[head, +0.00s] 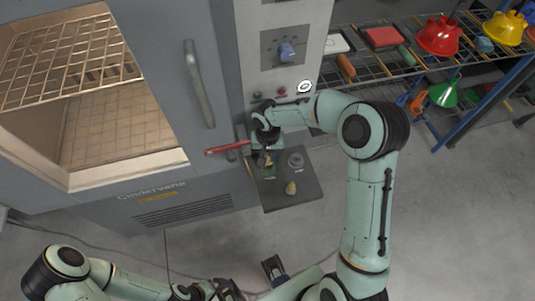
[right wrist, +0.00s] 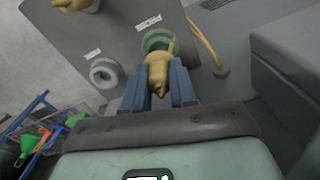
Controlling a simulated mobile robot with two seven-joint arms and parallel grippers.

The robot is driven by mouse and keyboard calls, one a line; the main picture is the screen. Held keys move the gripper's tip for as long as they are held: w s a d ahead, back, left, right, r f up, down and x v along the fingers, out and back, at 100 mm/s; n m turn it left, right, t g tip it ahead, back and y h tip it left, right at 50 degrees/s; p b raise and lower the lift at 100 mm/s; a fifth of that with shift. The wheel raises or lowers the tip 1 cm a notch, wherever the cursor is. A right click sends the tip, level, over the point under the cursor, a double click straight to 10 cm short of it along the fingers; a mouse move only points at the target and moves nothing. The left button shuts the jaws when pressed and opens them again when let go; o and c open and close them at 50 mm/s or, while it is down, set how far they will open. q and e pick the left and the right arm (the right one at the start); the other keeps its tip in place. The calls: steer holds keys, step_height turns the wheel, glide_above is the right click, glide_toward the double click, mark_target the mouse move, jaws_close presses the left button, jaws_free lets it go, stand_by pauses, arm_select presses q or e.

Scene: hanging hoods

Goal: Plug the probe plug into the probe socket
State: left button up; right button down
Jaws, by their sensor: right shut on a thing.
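My right gripper (right wrist: 159,92) is shut on a brass-yellow plug (right wrist: 158,72), held between its two blue-grey fingers. In the head view my right gripper (head: 264,154) is over the back left of a dark panel (head: 306,196). The plug's far end overlaps the near edge of a green-ringed socket (right wrist: 155,38); I cannot tell whether it is inside or just above it. A grey-ringed socket (right wrist: 105,73) lies to the left and also shows in the head view (head: 296,160). My left gripper (head: 250,280) is open and empty at the bottom.
A second yellow plug (right wrist: 74,4) stands on the panel. A yellow cable (right wrist: 204,44) runs by the green ring. A grey oven (head: 150,205) with its chamber open stands left; a red handle (head: 228,148) juts out near the gripper. A shelf (head: 385,65) with coloured hoods is at right.

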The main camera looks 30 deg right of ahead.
steer(key=shift+f+b, duration=1.45)
steer(key=shift+f, duration=0.3)
steer(key=c, duration=0.8)
jaws_free()
steer(key=shift+r, duration=0.1)
step_height(320, 180, up, 13)
steer(key=shift+r+p, duration=0.15)
steer(key=shift+p, duration=0.5)
